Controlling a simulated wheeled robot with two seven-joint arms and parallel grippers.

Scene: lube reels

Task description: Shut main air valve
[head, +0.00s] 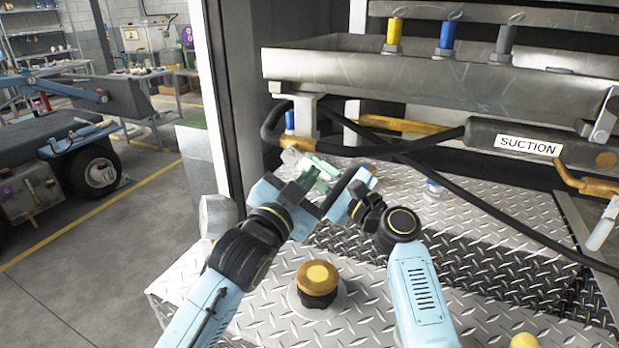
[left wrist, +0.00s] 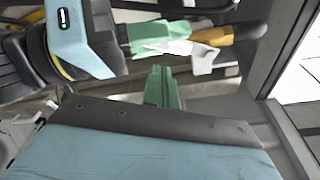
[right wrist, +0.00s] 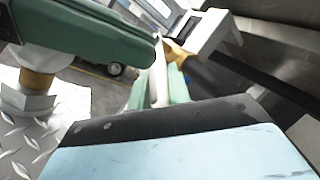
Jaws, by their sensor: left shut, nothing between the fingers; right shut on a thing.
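The valve is a brass-coloured fitting (head: 297,143) on the black hose line at the left end of the reel unit. It also shows in the left wrist view (left wrist: 228,36) and the right wrist view (right wrist: 179,54). Its pale lever (left wrist: 203,58) lies between the green fingers of my right gripper (head: 325,170), which are shut on it; the fingers also show in the right wrist view (right wrist: 160,88). My left gripper (head: 306,182) is shut and empty close beside the right one. Its fingertips (left wrist: 164,85) are apart from the lever. My grippers hide part of the valve.
A metal tray (head: 400,78) overhangs the valve area. A yellow-topped knob (head: 318,280) stands on the diamond-plate deck (head: 270,325). A grey post (head: 225,100) rises at the left.

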